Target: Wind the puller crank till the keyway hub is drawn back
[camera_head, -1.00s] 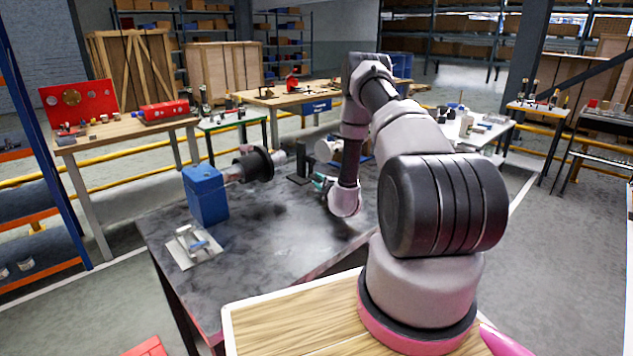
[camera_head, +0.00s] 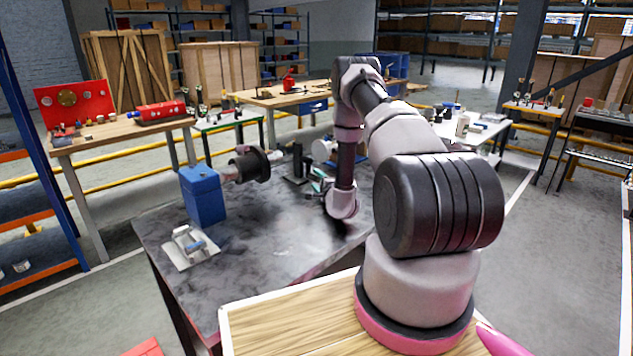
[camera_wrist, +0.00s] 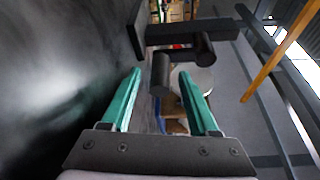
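The black puller stand (camera_head: 297,163) is upright on the dark table, left of my gripper. In the wrist view its post (camera_wrist: 175,34) carries a dark crank, whose round handle (camera_wrist: 160,74) points towards me. My gripper (camera_wrist: 160,76) has two green fingers, spread apart, with the handle's end between their tips. I see gaps on both sides and cannot tell whether either finger touches it. My gripper is small and partly hidden by my wrist in the head view (camera_head: 317,181). A dark flanged hub (camera_head: 250,164) is on a shaft from the blue block (camera_head: 203,196).
A pale plate with a metal fixture (camera_head: 191,247) lies at the table's front left. A pale round part (camera_head: 323,150) is behind the stand. The table surface (camera_head: 265,240) between the plate and my arm is clear. Other benches stand behind.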

